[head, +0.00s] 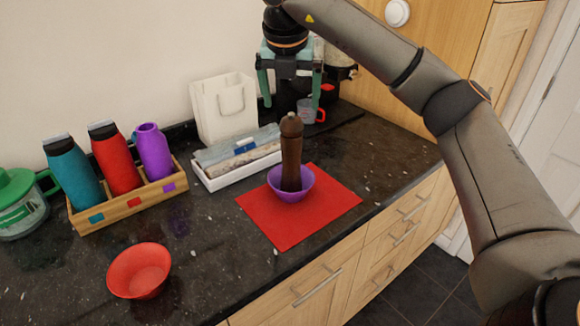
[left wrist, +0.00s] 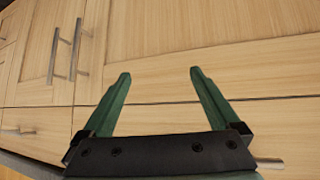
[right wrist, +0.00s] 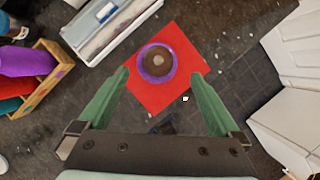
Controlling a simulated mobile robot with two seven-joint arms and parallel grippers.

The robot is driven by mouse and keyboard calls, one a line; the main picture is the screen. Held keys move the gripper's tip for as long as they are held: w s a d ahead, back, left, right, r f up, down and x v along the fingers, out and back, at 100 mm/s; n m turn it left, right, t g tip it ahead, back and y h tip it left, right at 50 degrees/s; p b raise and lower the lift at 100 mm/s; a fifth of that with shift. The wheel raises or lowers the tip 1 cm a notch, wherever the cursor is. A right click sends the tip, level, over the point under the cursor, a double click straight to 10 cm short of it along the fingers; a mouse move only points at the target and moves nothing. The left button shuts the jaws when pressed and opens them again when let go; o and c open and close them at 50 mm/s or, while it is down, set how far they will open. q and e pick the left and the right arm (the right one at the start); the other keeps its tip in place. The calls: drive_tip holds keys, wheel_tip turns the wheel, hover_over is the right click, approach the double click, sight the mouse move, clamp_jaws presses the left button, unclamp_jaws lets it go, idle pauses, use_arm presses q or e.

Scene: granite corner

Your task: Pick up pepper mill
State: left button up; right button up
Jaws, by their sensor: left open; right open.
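The dark brown pepper mill (head: 291,150) stands upright in a purple bowl (head: 292,193) on a red mat (head: 275,229). In the right wrist view the mill (right wrist: 157,61) is seen from above, inside the purple bowl's rim (right wrist: 141,68), ahead of the fingers. My right gripper (head: 291,100) is open and empty, and in the head view it hangs above and around the mill's top in the picture; the fingers do not touch it. My left gripper (left wrist: 158,80) is open and empty, facing wooden cabinet fronts; it is not in the head view.
A wooden rack (head: 128,203) with teal, red and purple bottles stands at left, near a red bowl (head: 139,270). A white tray (head: 238,174) with packets and a white bag holder (head: 224,107) stand behind the mat. A mug (head: 309,111) sits back right.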

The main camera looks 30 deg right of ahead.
sight(291, 117)
drive_tip(key=shift+p+x, duration=0.6)
drive_tip(key=shift+x, duration=2.9)
drive_tip(key=shift+w+a+r, duration=0.1)
drive_tip(key=shift+w, duration=0.1)
clamp_jaws()
